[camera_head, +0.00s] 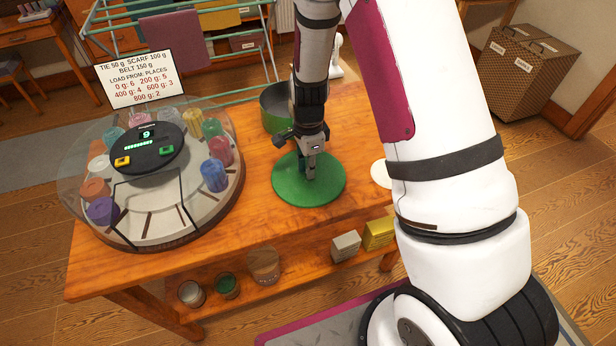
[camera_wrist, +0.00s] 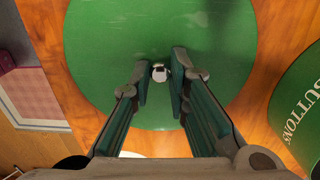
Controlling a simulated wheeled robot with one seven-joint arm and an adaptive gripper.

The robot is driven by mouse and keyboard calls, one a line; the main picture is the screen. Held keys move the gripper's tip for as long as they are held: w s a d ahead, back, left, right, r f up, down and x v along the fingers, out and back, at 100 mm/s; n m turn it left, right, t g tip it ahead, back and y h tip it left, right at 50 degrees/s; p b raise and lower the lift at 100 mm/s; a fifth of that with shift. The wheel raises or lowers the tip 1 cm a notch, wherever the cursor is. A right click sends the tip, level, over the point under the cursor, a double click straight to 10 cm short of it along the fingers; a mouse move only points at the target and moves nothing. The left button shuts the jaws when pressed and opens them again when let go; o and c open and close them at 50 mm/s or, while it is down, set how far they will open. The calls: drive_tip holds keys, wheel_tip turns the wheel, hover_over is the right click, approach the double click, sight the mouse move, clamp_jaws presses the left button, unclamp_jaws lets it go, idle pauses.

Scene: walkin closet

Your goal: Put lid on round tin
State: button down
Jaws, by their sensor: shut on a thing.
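The round green lid (camera_head: 290,188) lies flat at the middle of the wooden table, on it or just above it; I cannot tell which. My gripper (camera_head: 311,172) points down over its centre. In the wrist view the two fingers (camera_wrist: 160,78) are shut on the lid's small pale knob (camera_wrist: 159,73), and the lid (camera_wrist: 100,50) fills most of the picture. The round green tin (camera_head: 273,108) stands behind the lid, partly hidden by my arm. Its dark inside shows at the top. In the wrist view its side (camera_wrist: 300,110) reads "BUTTONS" at the right edge.
A round carousel (camera_head: 150,225) with coloured rolls and a display reading 9 takes the table's left side. A sign (camera_head: 142,78) stands behind it. A white round thing (camera_head: 380,174) lies right of the lid. Jars and small boxes (camera_head: 346,246) sit on the lower shelf.

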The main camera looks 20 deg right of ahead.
drive_tip(key=shift+r+p, duration=1.05)
drive_tip(key=shift+r, duration=1.15)
